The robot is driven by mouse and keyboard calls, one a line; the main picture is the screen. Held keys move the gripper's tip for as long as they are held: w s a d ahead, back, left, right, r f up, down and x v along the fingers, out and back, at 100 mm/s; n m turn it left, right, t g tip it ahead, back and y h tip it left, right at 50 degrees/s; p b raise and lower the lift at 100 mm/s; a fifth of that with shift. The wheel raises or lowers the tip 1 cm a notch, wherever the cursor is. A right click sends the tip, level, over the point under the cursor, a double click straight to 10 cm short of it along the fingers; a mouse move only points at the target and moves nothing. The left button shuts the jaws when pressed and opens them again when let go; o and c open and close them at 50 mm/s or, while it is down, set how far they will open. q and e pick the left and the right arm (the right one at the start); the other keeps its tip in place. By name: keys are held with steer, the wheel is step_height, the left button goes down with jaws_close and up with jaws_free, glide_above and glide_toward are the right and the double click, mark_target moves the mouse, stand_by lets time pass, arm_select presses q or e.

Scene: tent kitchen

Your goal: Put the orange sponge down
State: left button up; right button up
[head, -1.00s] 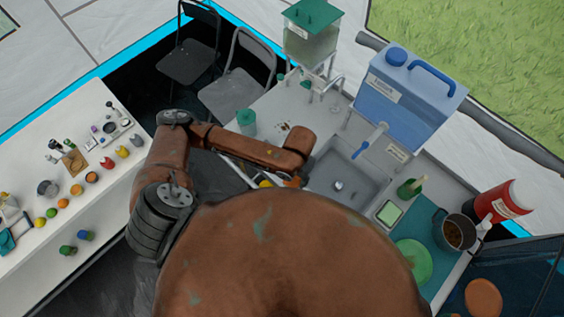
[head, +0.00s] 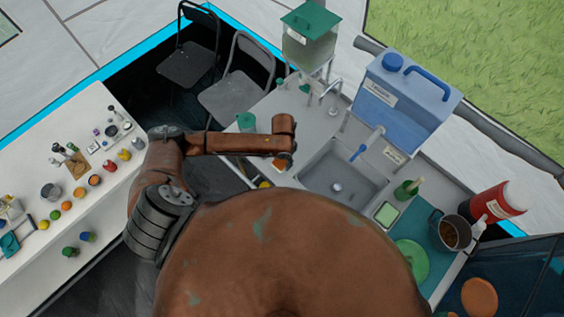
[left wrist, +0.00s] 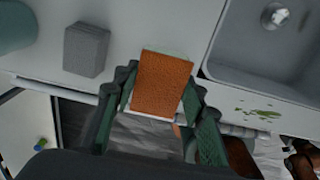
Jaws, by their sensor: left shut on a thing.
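My right gripper is not in view.
The sink (head: 340,172) is right of the sponge. A grey block (left wrist: 86,50) and a teal cup (left wrist: 14,26) stand on the counter (left wrist: 150,22) to the left. A green smear (left wrist: 258,113) marks the sink's front edge. Bare counter lies behind the sponge.

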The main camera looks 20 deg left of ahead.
mark_target(282, 160)
arm_select(q)
steer(key=shift+w+a+f, duration=0.1)
steer(key=shift+f, duration=0.85)
steer(key=shift+w+a+f, duration=0.1)
steer(key=shift+f, duration=0.8)
steer(key=shift+f, duration=0.1)
steer(key=o, duration=1.1)
steer(key=shift+r, duration=0.3)
step_height(282, 160, up, 12)
steer(key=shift+f, duration=0.15)
